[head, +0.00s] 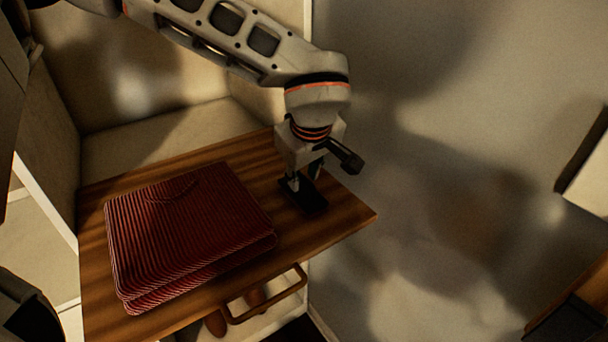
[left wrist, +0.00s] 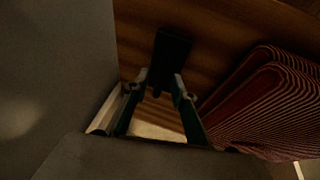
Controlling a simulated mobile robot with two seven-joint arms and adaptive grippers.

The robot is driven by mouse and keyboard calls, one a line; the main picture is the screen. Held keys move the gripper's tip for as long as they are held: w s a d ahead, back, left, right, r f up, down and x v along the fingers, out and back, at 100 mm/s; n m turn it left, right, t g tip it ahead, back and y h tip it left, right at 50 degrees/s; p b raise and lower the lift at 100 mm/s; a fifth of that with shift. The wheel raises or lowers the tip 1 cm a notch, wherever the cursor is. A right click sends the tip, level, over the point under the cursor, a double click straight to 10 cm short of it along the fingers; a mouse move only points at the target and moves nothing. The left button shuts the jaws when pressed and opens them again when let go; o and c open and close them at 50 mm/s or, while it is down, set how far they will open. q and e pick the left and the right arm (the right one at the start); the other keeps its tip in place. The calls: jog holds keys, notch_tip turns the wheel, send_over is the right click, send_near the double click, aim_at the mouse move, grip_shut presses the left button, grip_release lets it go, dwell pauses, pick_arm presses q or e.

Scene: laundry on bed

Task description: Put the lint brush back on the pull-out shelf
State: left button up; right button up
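The lint brush (head: 312,204) is a dark, flat piece at the right end of the wooden pull-out shelf (head: 345,212). It also shows in the left wrist view (left wrist: 171,52), dark against the wood. My left gripper (head: 304,178) points down over the shelf with its fingers partly closed. In the left wrist view the fingertips (left wrist: 162,82) flank the brush's near end and appear to touch it. The brush is at or very near the shelf surface; I cannot tell whether it rests fully.
A folded red ribbed cloth (head: 185,235) covers much of the shelf, left of the brush. A curved handle (head: 268,302) sits below the shelf's front edge. Cabinet walls stand behind and left. Open grey floor (head: 440,200) lies to the right.

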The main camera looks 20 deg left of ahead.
pick_arm(q)
jog(key=v, duration=1.2)
